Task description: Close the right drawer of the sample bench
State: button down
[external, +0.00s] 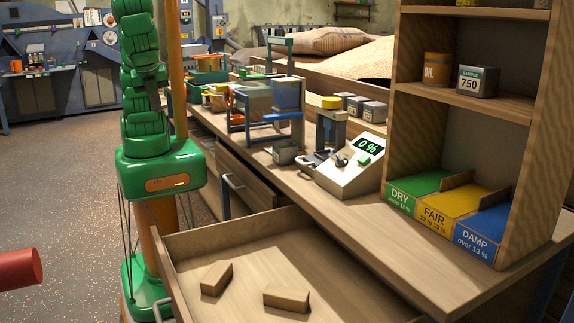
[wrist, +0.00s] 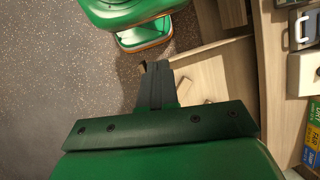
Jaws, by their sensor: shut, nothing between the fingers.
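The right drawer (external: 250,258) of the sample bench (external: 318,208) is pulled far out in the external view. Two small wooden blocks (external: 216,278) (external: 286,298) lie in it. Pale wood of the drawer (wrist: 215,72) also shows in the wrist view, to the right of my fingers. My gripper (wrist: 156,66) is shut and empty, its dark fingers close to the drawer's outer edge. I cannot tell whether they touch it. My gripper cannot be made out in the external view, where my green body stands to the left of the drawer.
A second drawer (external: 248,182) lies farther along the bench. The bench top carries a moisture meter (external: 352,165) reading 0 %, a small stand (external: 330,130) and a shelf unit (external: 460,135) with coloured bins. Speckled floor (external: 60,190) is open on the left.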

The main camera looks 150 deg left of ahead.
jog(key=w+d+f+m+g+y, duration=0.1)
jog(key=w+f+m+y, duration=0.15)
jog(key=w, duration=0.35)
jog(key=w+d+f+m+g+y, duration=0.1)
jog(key=w+f+y, duration=0.15)
jog(key=w, duration=0.45)
jog(key=w+d+f+m+y, duration=0.45)
jog(key=w+d+f, duration=0.3)
jog(key=f, duration=0.25)
jog(key=s+d+f+m+t+y, duration=0.1)
jog(key=d+f+m+t+y, duration=0.15)
jog(key=d+f, duration=0.4)
jog(key=d+f+m+t+y, duration=0.2)
jog(key=d+f+m, duration=0.1)
jog(key=f, duration=0.7)
jog(key=s+d+f+m+t+y, duration=0.1)
jog(key=d+f+m+t+y, duration=0.15)
jog(key=d+f, duration=0.4)
jog(key=a+f+g, duration=0.1)
jog(key=a, duration=1.4)
jog(key=shift+m, duration=0.3)
jog(key=shift+a+f+h, duration=0.1)
jog(key=shift+a+h, duration=0.05)
jog(key=shift+h, duration=0.1)
jog(key=a, duration=4.4)
